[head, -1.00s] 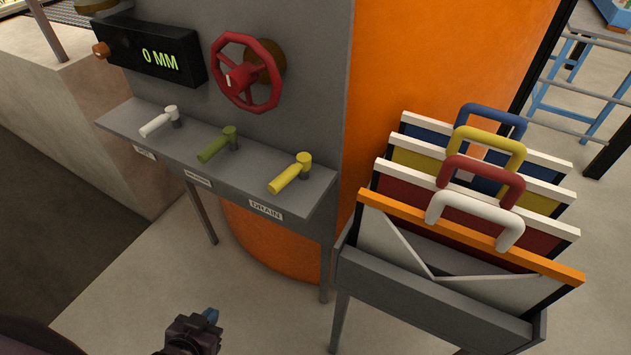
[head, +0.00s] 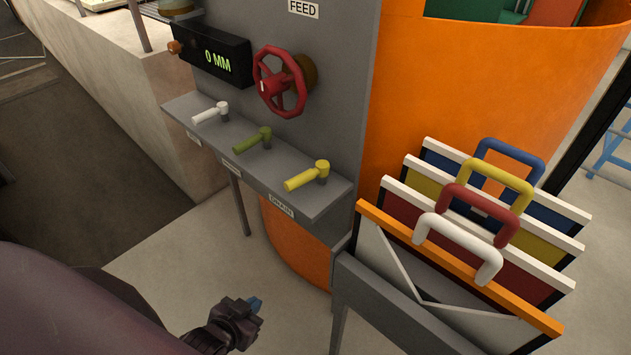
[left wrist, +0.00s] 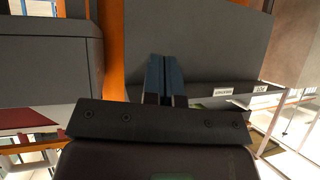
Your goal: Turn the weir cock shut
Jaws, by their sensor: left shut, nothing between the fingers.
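Three lever cocks stand in a row on a grey shelf (head: 190,106): white (head: 210,113), green (head: 252,140) and yellow (head: 307,176). All three levers point toward the lower left. The yellow one's label reads DRAIN; the other two labels are too small to read, so I cannot tell which is the weir cock. My left gripper (head: 255,304) is low in front of the shelf, apart from every cock. Its blue fingers show shut and empty in the left wrist view (left wrist: 164,76), with the shelf's labelled edge beyond. My right gripper is out of view.
A red handwheel (head: 280,82) under a FEED label and a black display (head: 212,54) reading 0 MM are on the panel above. A grey rack (head: 385,305) of handled boards stands right of the shelf, before an orange drum (head: 480,75). Floor left of my gripper is clear.

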